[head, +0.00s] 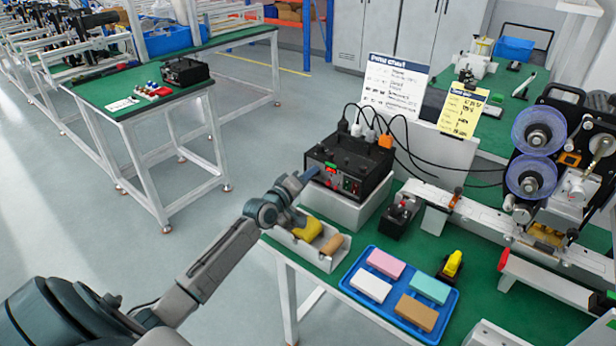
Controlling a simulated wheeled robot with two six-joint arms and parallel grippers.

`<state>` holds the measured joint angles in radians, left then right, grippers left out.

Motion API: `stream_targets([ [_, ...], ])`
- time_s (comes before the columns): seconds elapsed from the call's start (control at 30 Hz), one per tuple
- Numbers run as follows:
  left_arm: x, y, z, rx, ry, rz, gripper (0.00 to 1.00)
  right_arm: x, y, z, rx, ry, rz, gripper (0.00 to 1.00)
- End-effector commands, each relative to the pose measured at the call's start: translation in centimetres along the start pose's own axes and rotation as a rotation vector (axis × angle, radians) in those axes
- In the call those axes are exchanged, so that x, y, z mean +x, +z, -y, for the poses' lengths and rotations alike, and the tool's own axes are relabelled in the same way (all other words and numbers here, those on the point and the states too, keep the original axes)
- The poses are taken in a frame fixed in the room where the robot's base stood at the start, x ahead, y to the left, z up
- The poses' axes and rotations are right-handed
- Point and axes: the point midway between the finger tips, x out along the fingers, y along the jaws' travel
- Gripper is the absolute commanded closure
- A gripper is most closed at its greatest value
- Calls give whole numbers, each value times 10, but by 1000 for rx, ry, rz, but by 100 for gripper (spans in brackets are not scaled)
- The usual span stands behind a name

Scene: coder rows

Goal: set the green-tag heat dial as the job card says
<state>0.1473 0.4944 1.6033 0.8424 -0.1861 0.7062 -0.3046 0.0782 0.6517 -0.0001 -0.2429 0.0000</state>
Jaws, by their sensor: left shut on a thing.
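A black control box (350,163) with a small lit red display (331,169) and small controls on its front stands on a white block on the green bench. My left gripper (309,174) reaches the left end of the box's front and is shut on a dial there. The gripper hides the dial, so its setting and its tag colour cannot be told. A yellow card (463,110) and a white card (394,84) stand behind the box; their small print is too small to read. My right gripper is not in view.
A white bin (318,256) with yellow and tan pieces lies under my left forearm. A blue tray (364,265) of coloured blocks sits in front. Cables rise behind the box. A reel machine (535,150) stands right.

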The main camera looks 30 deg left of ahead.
Motion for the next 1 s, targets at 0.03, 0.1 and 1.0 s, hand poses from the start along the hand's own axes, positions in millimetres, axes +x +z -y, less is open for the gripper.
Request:
stream_targets([
  [0.03,-1,2,2,-1,-4,3,97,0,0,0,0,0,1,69],
  [0.1,-1,2,2,-2,-4,3,65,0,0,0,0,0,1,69],
  [1.0,-87,-1,-3,0,-5,5,65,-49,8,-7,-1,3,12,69],
])
